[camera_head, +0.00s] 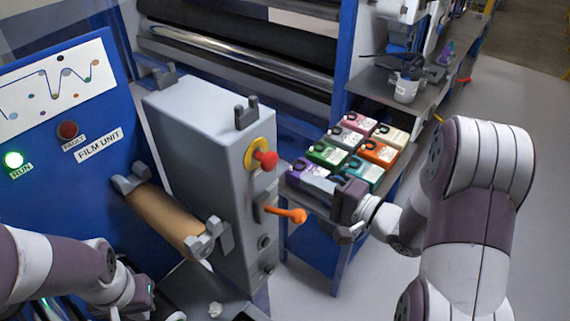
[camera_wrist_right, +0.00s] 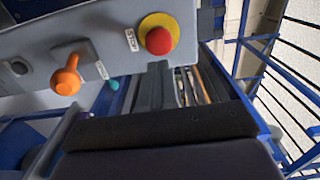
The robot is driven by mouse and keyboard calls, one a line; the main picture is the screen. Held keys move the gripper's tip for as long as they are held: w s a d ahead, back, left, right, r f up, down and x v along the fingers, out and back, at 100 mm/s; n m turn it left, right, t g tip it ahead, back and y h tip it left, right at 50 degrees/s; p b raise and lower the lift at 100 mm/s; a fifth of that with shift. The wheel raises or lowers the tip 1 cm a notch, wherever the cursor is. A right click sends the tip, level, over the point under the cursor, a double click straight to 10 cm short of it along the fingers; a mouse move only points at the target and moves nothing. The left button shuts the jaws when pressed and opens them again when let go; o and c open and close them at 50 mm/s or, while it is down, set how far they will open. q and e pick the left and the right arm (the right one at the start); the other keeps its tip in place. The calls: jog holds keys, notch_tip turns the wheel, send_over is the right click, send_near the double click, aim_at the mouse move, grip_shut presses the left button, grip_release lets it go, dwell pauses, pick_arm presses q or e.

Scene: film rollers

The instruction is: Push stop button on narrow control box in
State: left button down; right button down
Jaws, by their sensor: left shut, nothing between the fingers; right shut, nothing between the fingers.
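The narrow control box (camera_head: 200,125) is a tall grey cabinet. On its right-hand face is the red stop button (camera_head: 267,160) on a yellow disc, standing out from it. In the right wrist view the stop button (camera_wrist_right: 158,41) is at the upper middle, beside a STOP label. My right gripper (camera_head: 308,184) is shut and empty, to the right of and lower than the button, apart from it. Its fingers (camera_wrist_right: 157,84) show below the button in the wrist view. My left gripper (camera_head: 145,298) is at the lower left, partly cut off; its fingertips are unclear.
An orange handle (camera_head: 290,214) juts from the same face below the button. A brown roller (camera_head: 165,218) rests in brackets left of the box. Several coloured boxes (camera_head: 375,152) sit on a shelf behind my right gripper. A blue film unit panel (camera_head: 60,190) stands at left.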

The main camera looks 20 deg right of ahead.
aim_at(273, 161)
jog(key=p+x, duration=0.1)
jog(key=x, duration=0.5)
jog(key=shift+a+r+p, duration=0.1)
jog(key=shift+a+p, duration=0.05)
jog(key=shift+p, duration=0.15)
jog(key=shift+w+a, duration=0.3)
jog(key=shift+w, duration=0.25)
jog(key=shift+w+a+p, duration=0.35)
jog(key=shift+w+a, duration=0.1)
jog(key=shift+w, duration=0.1)
jog(key=shift+r, duration=0.15)
jog(key=shift+d, duration=0.1)
